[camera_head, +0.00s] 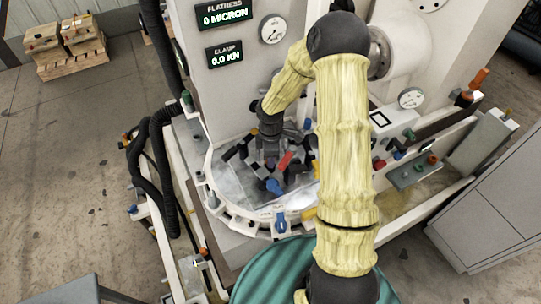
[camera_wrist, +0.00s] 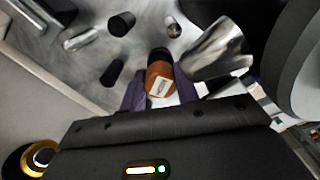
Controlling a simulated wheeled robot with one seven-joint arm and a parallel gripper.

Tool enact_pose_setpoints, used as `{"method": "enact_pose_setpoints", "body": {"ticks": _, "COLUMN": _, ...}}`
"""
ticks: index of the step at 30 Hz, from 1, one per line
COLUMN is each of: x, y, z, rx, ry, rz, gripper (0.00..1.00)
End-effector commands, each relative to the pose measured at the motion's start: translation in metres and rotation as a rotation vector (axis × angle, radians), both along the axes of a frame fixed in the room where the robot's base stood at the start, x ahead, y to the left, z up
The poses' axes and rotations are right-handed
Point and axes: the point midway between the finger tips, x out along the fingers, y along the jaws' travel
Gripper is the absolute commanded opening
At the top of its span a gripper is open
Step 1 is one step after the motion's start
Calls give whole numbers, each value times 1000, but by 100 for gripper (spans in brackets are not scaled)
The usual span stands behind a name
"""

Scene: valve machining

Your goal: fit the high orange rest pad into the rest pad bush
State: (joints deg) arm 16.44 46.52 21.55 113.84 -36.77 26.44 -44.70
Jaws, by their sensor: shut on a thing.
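In the wrist view my gripper (camera_wrist: 160,88) is shut on an orange rest pad (camera_wrist: 160,80) with a pale label, between its two dark purple fingers. A dark round part (camera_wrist: 158,54) shows just beyond the pad, and I cannot tell whether it belongs to the pad or is the bush. Black cylinders (camera_wrist: 122,23) stand on the bright metal plate (camera_wrist: 82,75) beyond. I cannot tell for sure which part is the rest pad bush. In the head view my gripper (camera_head: 270,150) is low over the fixture, and the pad cannot be made out there.
A shiny metal cylinder (camera_wrist: 220,50) stands close right of the pad. In the head view, a red handle (camera_head: 285,161) and blue knob (camera_head: 273,187) crowd the fixture. The white rim (camera_head: 232,216) curves around the plate (camera_head: 240,187), whose left part is clearer.

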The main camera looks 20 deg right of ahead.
Motion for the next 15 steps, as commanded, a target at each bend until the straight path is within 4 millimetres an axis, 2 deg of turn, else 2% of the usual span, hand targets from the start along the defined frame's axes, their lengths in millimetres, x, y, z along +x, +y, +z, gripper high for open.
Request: {"method": "enact_pose_setpoints", "body": {"ticks": 15, "x": 0, "y": 0, "z": -11, "rx": 0, "ry": 0, "rz": 0, "gripper": 6}}
